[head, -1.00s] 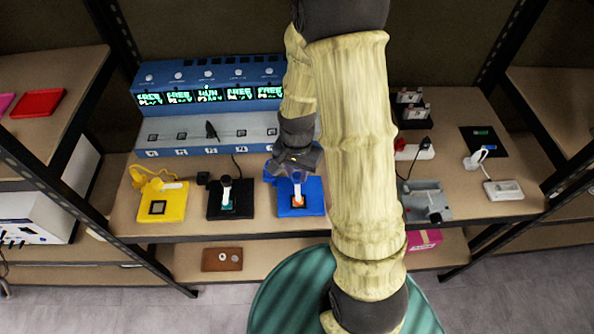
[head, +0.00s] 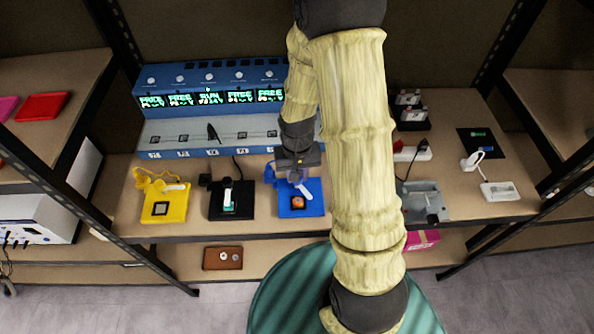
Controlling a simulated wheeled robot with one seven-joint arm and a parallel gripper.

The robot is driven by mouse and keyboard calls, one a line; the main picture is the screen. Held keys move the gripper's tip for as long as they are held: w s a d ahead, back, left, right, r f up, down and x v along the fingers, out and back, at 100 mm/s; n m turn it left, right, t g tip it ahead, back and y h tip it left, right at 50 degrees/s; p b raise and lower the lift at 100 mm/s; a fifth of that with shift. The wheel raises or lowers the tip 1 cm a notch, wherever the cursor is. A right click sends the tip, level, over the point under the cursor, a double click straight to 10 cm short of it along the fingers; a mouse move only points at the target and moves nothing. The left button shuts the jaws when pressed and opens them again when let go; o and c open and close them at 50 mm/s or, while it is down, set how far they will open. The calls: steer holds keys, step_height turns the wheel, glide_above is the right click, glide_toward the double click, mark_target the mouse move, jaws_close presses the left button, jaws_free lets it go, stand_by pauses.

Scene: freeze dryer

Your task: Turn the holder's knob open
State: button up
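A blue holder (head: 315,200) stands at the front of the middle shelf. My gripper (head: 297,172) is dark and points down over the back of this holder, at the upper end of the lever. The fingertips are small and dark there, so I cannot tell whether they touch the lever or are open or shut.
A black holder (head: 243,212) with its white lever upright and a yellow holder (head: 147,214) with its lever sideways stand to the left. A blue machine (head: 165,103) with lit displays is behind. A grey box (head: 428,212) is right of my arm.

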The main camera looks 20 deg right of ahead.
steer(key=n+p, duration=0.2)
steer(key=n, duration=0.4)
steer(key=shift+r+n, duration=0.1)
steer(key=shift+n, duration=0.2)
steer(key=n+p, duration=0.1)
steer(key=n, duration=0.4)
steer(key=shift+w+p, duration=0.1)
steer(key=shift+p, duration=0.25)
steer(key=o, duration=1)
step_height(320, 180, up, 12)
steer(key=shift+f+p, duration=0.1)
steer(key=shift+p, duration=0.95)
